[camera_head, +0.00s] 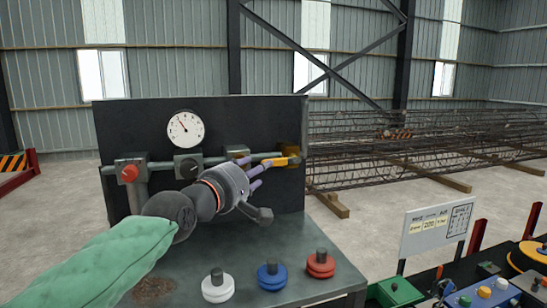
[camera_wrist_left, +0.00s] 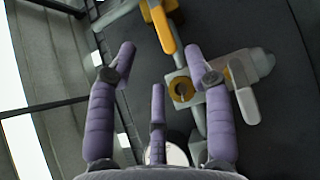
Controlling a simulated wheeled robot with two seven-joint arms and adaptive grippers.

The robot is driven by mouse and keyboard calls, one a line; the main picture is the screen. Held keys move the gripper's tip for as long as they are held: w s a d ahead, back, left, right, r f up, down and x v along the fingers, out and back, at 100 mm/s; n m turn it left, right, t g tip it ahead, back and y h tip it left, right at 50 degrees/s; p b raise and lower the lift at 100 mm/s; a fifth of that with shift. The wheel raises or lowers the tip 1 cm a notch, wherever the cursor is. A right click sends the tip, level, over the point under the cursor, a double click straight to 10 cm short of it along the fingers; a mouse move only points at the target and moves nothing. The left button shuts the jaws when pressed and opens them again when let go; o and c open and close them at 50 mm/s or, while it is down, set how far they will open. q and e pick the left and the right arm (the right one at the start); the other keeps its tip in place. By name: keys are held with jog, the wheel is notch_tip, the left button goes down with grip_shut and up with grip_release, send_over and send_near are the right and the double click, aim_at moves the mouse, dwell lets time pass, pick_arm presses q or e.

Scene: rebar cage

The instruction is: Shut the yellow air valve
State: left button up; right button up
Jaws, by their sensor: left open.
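The yellow air valve's lever (camera_head: 281,161) sits on the right part of the pipe on the dark panel. It lies roughly along the pipe and also shows at the top of the left wrist view (camera_wrist_left: 164,27). My left gripper (camera_head: 262,175) is open, with its purple fingers spread in front of the panel just left of and below the lever. In the left wrist view the lever's end lies ahead, between the two outer fingertips (camera_wrist_left: 160,47). No finger visibly closes on it; I cannot tell whether any touches it. My right gripper is out of view.
White (camera_head: 217,286), blue (camera_head: 271,274) and red (camera_head: 320,264) weights stand on the bench below. A rebar cage (camera_head: 420,145) lies behind.

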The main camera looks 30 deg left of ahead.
aim_at(275, 160)
pick_arm(q)
jog(key=w, duration=0.6)
jog(key=w+a, duration=0.1)
jog(key=w, duration=0.3)
jog(key=shift+f, duration=0.1)
jog(key=shift+d, duration=0.15)
jog(key=shift+c, duration=0.6)
grip_shut()
